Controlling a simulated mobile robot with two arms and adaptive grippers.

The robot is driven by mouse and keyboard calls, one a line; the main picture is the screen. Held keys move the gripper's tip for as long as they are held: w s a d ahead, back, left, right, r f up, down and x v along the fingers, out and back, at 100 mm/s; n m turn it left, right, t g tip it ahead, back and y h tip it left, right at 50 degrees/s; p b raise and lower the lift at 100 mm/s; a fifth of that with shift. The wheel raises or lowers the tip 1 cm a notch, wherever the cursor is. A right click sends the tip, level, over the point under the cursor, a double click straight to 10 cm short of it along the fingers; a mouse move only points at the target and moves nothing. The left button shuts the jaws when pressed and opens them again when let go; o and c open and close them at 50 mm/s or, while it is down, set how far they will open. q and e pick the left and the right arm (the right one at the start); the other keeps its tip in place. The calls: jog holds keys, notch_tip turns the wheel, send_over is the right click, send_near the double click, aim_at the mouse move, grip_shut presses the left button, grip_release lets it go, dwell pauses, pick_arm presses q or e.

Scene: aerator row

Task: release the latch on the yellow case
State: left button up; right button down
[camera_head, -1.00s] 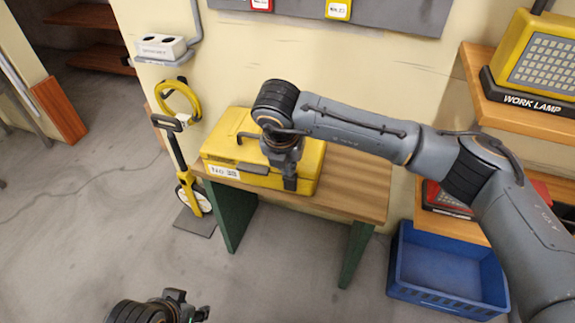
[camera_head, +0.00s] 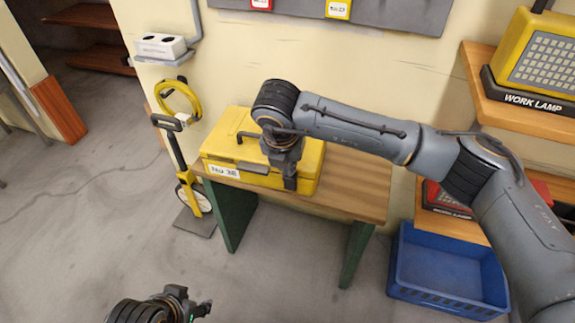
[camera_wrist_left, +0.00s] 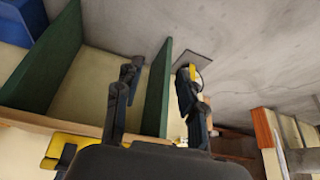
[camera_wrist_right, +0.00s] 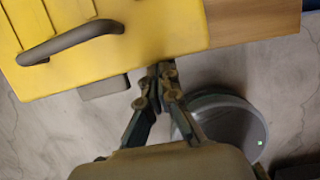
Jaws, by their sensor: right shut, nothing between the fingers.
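The yellow case (camera_head: 228,150) lies closed on the small wooden table. Its dark handle shows in the right wrist view (camera_wrist_right: 70,42) on the case (camera_wrist_right: 165,25). A grey piece that looks like a latch (camera_wrist_right: 104,88) sticks out at its front edge, left of my fingers. My right gripper (camera_head: 290,184) points down at the right part of the case's front. In the right wrist view its fingertips (camera_wrist_right: 158,76) are together and empty, close to the front edge; I cannot tell if they touch. My left gripper (camera_head: 195,303) is low in front, its fingers (camera_wrist_left: 160,75) apart and empty.
The wooden table (camera_head: 365,190) has free top right of the case. A blue crate (camera_head: 450,300) stands on the floor at right, below shelves with a work lamp (camera_head: 540,60). A yellow measuring wheel (camera_head: 185,175) stands left of the table.

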pick_arm(q)
jog(key=shift+w+d, duration=0.15)
jog(key=shift+w, duration=0.25)
pick_arm(e)
jog(key=shift+f, duration=0.1)
pick_arm(q)
jog(key=shift+w+d+r+t+h+b, duration=0.1)
jog(key=shift+w+d+r+t+b, duration=0.1)
jog(key=shift+w+t, duration=0.25)
jog(key=shift+w+d+r+t+h+b, duration=0.15)
jog(key=shift+w+r+t, duration=0.15)
jog(key=shift+w, duration=0.25)
jog(key=shift+w+d+r+t+h+b, duration=0.1)
jog(key=shift+w+d+r+t, duration=0.05)
jog(key=shift+w+t, duration=0.35)
pick_arm(e)
jog(key=shift+s+f, duration=0.35)
jog(key=shift+s, duration=0.35)
